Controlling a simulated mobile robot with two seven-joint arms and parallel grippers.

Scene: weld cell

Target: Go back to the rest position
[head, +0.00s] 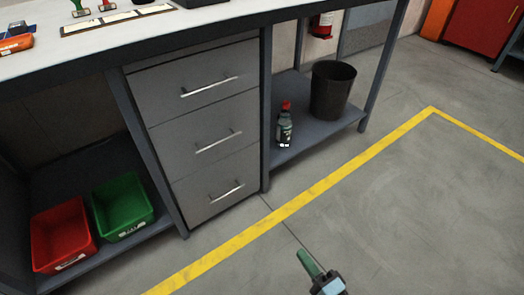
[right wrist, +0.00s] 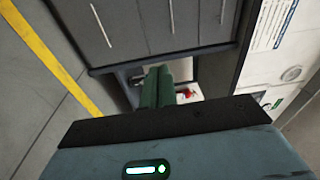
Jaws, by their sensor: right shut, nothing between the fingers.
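My right gripper (head: 306,260) shows at the bottom of the head view, over the grey floor and apart from the workbench. Its green fingers are shut with nothing between them. In the right wrist view the two fingers (right wrist: 157,86) lie side by side, pointing toward the underside of the bench's drawer unit. My left gripper is not in view.
The workbench (head: 120,45) has a three-drawer cabinet (head: 205,125). Its lower shelves hold a red bin (head: 63,235), a green bin (head: 122,207), a bottle (head: 285,127) and a black bucket (head: 332,92). Open floor (head: 400,210) lies beyond the yellow line (head: 300,200).

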